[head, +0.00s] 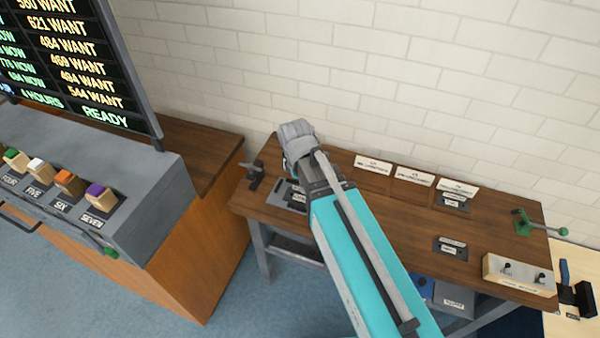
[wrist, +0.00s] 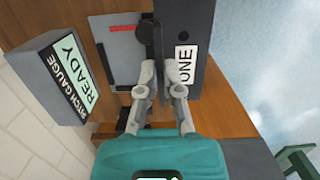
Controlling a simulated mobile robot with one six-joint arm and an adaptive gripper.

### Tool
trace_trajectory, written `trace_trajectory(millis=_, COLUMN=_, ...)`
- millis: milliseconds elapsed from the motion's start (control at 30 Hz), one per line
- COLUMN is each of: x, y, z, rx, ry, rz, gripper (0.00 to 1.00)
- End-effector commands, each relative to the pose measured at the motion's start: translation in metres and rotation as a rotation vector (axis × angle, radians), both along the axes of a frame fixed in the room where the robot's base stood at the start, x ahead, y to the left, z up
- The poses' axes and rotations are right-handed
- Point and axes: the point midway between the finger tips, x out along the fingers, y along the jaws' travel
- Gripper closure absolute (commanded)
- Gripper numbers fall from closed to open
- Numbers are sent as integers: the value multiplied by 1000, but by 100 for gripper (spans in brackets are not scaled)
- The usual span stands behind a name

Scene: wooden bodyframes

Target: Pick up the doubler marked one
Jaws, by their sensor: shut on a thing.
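The doubler marked one (wrist: 186,53) shows in the wrist view as a dark grey piece with a white label reading ONE. My gripper (wrist: 161,70) is shut on a dark upright part at its left side, just left of the label. The fingers hide where this part joins the piece. In the head view my gripper is over the left end of the wooden table (head: 335,215), mostly hidden by my arm. I cannot tell whether the piece is lifted.
A grey plate with a red bar (wrist: 124,45) lies left of the doubler. A box reading PITCH GAUGE READY (wrist: 68,75) stands further left. White cards (head: 415,177) line the table's back edge. A green lever (head: 527,222) stands at right. A console (head: 90,195) is at left.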

Motion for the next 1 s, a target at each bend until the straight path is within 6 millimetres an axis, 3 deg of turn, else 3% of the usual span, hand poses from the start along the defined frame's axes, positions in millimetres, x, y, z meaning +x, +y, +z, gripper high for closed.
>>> trace_trajectory(millis=300, x=-18, y=-4, z=8, rx=0, ry=0, rz=0, gripper=100)
trace_trajectory(millis=1000, x=-19, y=-4, z=9, rx=0, ry=0, rz=0, gripper=100)
